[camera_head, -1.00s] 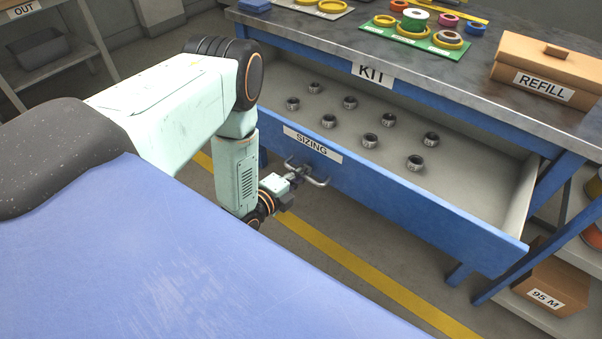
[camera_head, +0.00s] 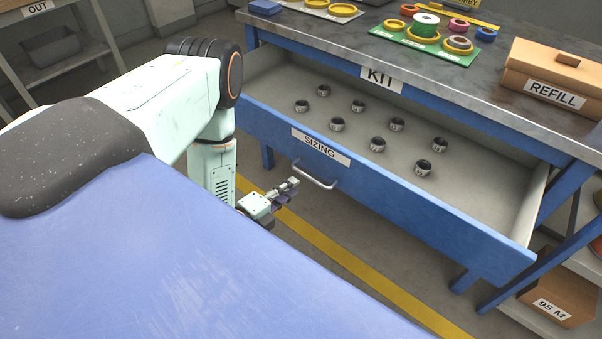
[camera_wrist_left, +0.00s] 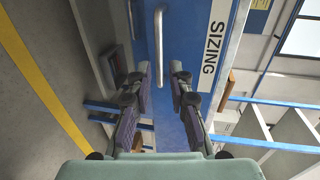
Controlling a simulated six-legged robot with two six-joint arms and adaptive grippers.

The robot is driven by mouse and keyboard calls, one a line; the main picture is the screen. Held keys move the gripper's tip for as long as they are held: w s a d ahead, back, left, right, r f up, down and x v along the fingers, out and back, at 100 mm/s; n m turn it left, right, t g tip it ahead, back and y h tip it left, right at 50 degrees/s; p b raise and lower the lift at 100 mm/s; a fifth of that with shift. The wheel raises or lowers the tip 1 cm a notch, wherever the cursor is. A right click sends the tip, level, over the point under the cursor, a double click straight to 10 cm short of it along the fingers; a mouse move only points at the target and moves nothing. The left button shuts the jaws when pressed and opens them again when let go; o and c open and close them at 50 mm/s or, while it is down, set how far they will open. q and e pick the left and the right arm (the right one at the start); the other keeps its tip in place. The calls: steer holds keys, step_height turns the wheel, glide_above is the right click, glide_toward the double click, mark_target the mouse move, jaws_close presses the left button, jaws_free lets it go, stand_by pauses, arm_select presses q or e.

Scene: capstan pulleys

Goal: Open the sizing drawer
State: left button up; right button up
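The blue sizing drawer (camera_head: 420,211) stands pulled out from the bench, with several dark rings inside. Its white SIZING label (camera_head: 320,147) and metal bar handle (camera_head: 314,175) are on the front. My left gripper (camera_head: 289,189) is just left of and in front of the handle, apart from it. In the left wrist view the two fingers (camera_wrist_left: 160,80) are spread with nothing between them, and the handle (camera_wrist_left: 158,45) lies ahead of them, in front of the drawer face. My right gripper is not in view.
The bench top (camera_head: 480,85) above the drawer holds a REFILL box (camera_head: 553,80) and a green tray (camera_head: 452,55) of coloured rings. A 95 M box (camera_head: 556,302) sits on the lower shelf at right. Floor with a yellow line (camera_head: 350,262) lies before the drawer.

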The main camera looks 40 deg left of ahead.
arm_select(q)
steer(key=v, duration=0.4)
stand_by(0.6)
